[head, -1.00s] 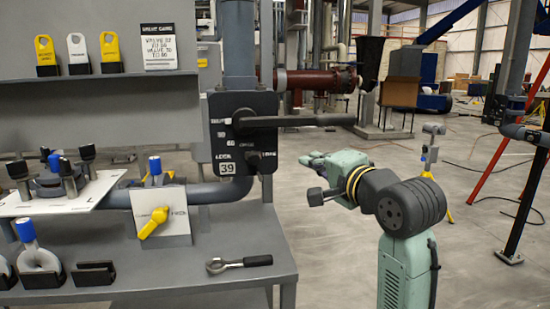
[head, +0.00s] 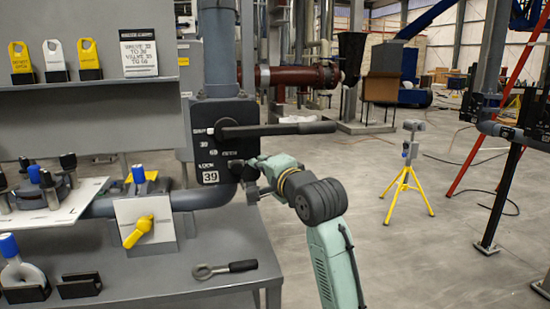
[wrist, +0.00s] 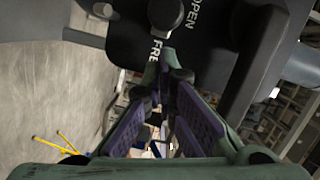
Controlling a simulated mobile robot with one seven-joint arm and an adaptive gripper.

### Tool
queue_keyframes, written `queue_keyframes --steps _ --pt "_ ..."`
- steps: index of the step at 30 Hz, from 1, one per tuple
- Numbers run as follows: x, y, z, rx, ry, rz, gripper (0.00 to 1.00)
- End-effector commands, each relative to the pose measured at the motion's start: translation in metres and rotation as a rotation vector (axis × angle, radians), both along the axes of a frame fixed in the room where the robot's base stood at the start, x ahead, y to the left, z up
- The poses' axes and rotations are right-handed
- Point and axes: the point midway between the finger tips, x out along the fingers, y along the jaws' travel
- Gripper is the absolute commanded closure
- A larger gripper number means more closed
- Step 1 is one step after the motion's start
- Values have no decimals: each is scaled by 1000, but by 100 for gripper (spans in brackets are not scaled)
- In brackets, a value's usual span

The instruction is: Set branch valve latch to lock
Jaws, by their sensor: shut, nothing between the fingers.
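The black valve plate (head: 213,110) stands on the grey pipe, with a long dark lever (head: 290,129) pointing right from it. LOCK is lettered at the plate's lower left, above a white 39 tag. The small dark latch knob (head: 236,164) is at the lower right, partly hidden by my gripper (head: 254,171). In the wrist view, the latch knob (wrist: 165,13) is by the FREE lettering, just beyond my fingertips (wrist: 166,72). My gripper is shut and empty. I cannot tell whether it touches the latch.
A grey bench (head: 190,270) holds a ring-ended tool (head: 224,269) and a white panel (head: 150,211) with a yellow handle (head: 138,231). The lever extends above my gripper. A yellow tripod (head: 407,185) stands to the right on open floor.

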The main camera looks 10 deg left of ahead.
Motion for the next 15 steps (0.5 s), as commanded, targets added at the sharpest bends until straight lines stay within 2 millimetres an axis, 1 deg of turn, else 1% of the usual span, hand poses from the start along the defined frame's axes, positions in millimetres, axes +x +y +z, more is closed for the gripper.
queue_keyframes --steps 4,15 --pt "-3 7 -2 0 0 -1 100" --pt "-4 9 -3 0 0 0 100"
